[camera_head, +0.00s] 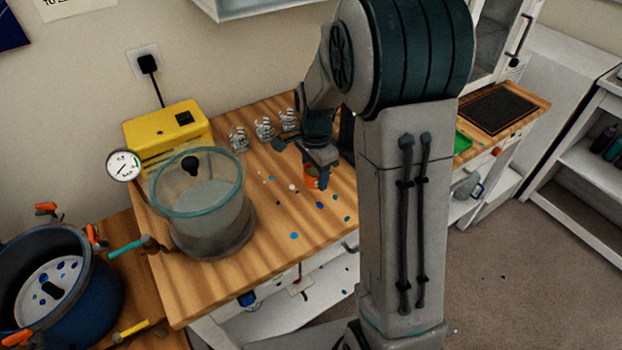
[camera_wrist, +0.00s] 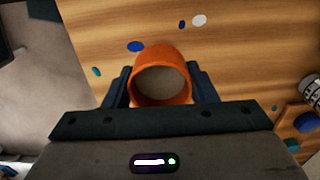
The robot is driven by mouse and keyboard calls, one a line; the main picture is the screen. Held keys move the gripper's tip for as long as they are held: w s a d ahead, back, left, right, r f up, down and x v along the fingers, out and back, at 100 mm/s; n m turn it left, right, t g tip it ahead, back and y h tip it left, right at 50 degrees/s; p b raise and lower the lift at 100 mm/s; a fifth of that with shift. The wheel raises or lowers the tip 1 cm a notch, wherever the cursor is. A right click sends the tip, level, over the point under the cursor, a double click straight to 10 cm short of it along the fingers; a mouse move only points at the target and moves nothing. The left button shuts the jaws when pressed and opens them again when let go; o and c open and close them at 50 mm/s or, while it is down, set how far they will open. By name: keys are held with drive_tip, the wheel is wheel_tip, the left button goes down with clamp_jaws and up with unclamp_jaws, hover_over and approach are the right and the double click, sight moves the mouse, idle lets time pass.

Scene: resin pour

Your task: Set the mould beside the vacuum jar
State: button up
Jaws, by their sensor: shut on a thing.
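The mould is an orange round cup (camera_wrist: 160,57) with a pale inside, between my gripper's two fingers in the wrist view. In the head view only a small part of the orange mould (camera_head: 311,183) shows below the fingers. My gripper (camera_head: 308,170) is shut on it over the middle of the wooden bench; I cannot tell whether the mould touches the bench top. The vacuum jar (camera_head: 207,225) is a clear, wide cylinder with a teal rim and black knob, standing on the bench to the left of my gripper, with a gap between them.
Several clear cups (camera_head: 264,128) line the back of the bench (camera_head: 285,265). A blue pot (camera_head: 95,300) stands at the far left. Coloured spots dot the bench between jar and gripper, otherwise clear.

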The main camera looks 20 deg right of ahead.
sight(311, 191)
drive_tip(key=shift+w+a+f, duration=0.25)
drive_tip(key=shift+w+f, duration=0.2)
drive_tip(key=shift+w, duration=0.25)
drive_tip(key=shift+w+f, duration=0.1)
drive_tip(key=shift+f, duration=0.1)
drive_tip(key=shift+f+p, duration=0.45)
drive_tip(key=shift+f, duration=1.4)
drive_tip(key=shift+f, duration=0.2)
drive_tip(key=o, duration=1)
drive_tip(key=shift+r, duration=0.1)
